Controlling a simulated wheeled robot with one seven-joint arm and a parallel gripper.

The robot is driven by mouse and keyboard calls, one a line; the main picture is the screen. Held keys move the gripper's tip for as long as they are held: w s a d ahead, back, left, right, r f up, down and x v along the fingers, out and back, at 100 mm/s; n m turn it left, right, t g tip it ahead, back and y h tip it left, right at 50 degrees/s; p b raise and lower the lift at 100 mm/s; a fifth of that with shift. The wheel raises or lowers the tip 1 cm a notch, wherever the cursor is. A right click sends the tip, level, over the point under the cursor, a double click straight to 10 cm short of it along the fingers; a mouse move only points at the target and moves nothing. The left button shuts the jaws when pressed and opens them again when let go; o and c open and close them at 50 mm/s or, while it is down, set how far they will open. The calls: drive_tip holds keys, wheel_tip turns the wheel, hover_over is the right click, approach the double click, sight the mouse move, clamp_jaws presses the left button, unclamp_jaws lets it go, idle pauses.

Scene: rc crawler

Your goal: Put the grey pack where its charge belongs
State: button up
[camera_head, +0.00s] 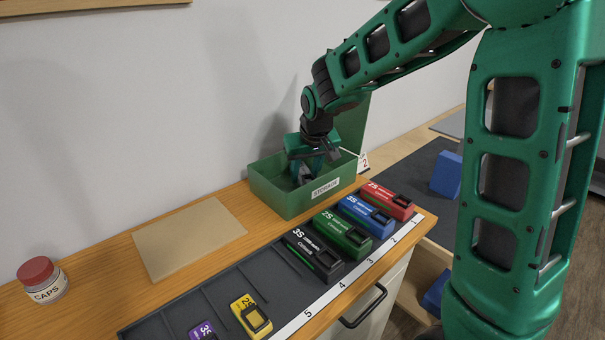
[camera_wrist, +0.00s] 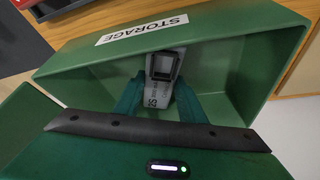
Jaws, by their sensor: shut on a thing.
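The grey pack (camera_wrist: 161,80), with a black connector end and partly readable lettering, is inside the green STORAGE bin (camera_head: 283,202). My gripper (camera_head: 307,176) reaches down into the bin and is shut on the pack. In the wrist view my gripper (camera_wrist: 158,98) has a teal finger on each side of the pack, and the bin (camera_wrist: 255,50) surrounds it. The pack's charge marking is not readable. I cannot tell whether the pack touches the bin floor. In the head view the gripper and bin wall mostly hide it.
A dark rack (camera_head: 222,292) with numbered bays holds red (camera_head: 387,199), blue (camera_head: 366,215), green (camera_head: 342,234), black (camera_head: 311,257), yellow (camera_head: 250,315) and purple (camera_head: 203,332) packs. Bare rack shows between black and yellow. A board (camera_head: 190,239) and CAPS jar (camera_head: 43,280) lie left.

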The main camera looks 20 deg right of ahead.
drive_tip(key=o, duration=1.3)
drive_tip(key=v, duration=1.2)
drive_tip(key=s+d+f+m+g+h, duration=0.1)
drive_tip(key=s+d+f+m+g, duration=0.15)
drive_tip(key=s+d, duration=1.05)
drive_tip(key=s+d+f+m+g, duration=0.1)
drive_tip(key=s+f+m, duration=0.1)
drive_tip(key=s, duration=0.8)
drive_tip(key=s+d+f+m+g+y, duration=0.1)
drive_tip(key=s+f, duration=0.3)
drive_tip(key=s, duration=0.6)
drive_tip(key=shift+d+f+m, duration=0.2)
drive_tip(key=shift+d+m, duration=0.25)
drive_tip(key=shift+d, duration=0.35)
drive_tip(key=shift+c, duration=0.2)
